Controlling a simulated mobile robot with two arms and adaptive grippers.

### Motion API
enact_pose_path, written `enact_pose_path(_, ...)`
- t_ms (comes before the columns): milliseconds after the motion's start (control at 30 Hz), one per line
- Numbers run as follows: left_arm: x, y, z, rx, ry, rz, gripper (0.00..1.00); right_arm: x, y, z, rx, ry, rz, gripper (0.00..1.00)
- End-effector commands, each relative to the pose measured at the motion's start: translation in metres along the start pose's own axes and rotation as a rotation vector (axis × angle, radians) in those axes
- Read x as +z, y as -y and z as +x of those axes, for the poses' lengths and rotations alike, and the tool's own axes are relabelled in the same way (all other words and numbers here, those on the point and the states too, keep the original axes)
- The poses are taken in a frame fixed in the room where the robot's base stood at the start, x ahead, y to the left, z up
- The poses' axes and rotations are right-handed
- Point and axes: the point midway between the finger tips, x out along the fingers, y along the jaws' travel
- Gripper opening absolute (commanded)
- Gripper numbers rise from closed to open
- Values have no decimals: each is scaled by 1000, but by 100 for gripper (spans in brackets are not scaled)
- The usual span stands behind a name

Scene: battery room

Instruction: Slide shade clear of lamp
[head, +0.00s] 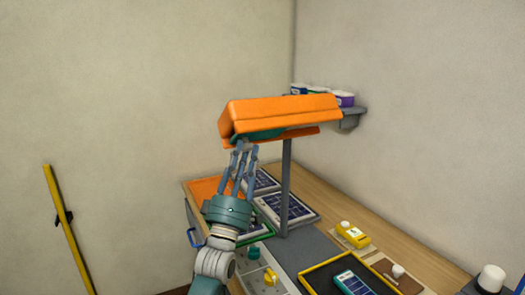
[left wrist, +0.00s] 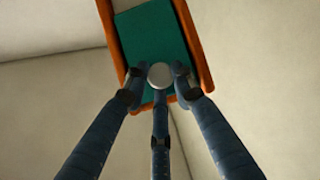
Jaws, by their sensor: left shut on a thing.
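The orange shade (head: 280,110) sits high over the workbench, near the top of the lamp's grey post (head: 286,180). An orange strip (head: 300,132) shows just under it. In the left wrist view the orange rim frames a green underside (left wrist: 150,40) with a round grey knob (left wrist: 160,75). My left gripper (head: 243,147) reaches up from below at the shade's left end. Its fingers (left wrist: 160,88) are closed around the knob. Whether the shade still touches the post is hard to tell. My right gripper is not in view.
Framed dark panels (head: 285,210) lie on the wooden bench (head: 375,238) beside the post. A yellow-rimmed tray (head: 318,268) and a yellow device (head: 352,235) are at front right. A wall shelf (head: 352,115) with several tubs is behind the shade. A yellow bar (head: 66,230) leans at left.

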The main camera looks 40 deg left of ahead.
Motion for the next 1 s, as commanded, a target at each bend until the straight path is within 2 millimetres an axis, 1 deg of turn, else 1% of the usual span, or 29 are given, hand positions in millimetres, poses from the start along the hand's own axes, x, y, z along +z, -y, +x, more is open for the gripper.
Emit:
enact_pose_path(33,-2,2,-4,-5,5,0,0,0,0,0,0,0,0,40)
enact_pose_path(133,-5,1,-6,-6,4,-2,0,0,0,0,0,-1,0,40)
enact_pose_path(467,-6,2,-8,-8,4,-2,0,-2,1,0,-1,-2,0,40)
enact_pose_path(500,-6,2,-8,-8,4,-2,29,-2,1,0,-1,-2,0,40)
enact_pose_path(533,-6,2,-8,-8,4,-2,33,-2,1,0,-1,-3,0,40)
enact_pose_path(833,-7,0,-7,-4,2,-1,33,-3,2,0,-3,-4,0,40)
enact_pose_path(933,-7,1,-14,-5,3,-1,33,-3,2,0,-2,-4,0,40)
enact_pose_path(1000,-7,2,-24,-7,3,0,33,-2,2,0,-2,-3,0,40)
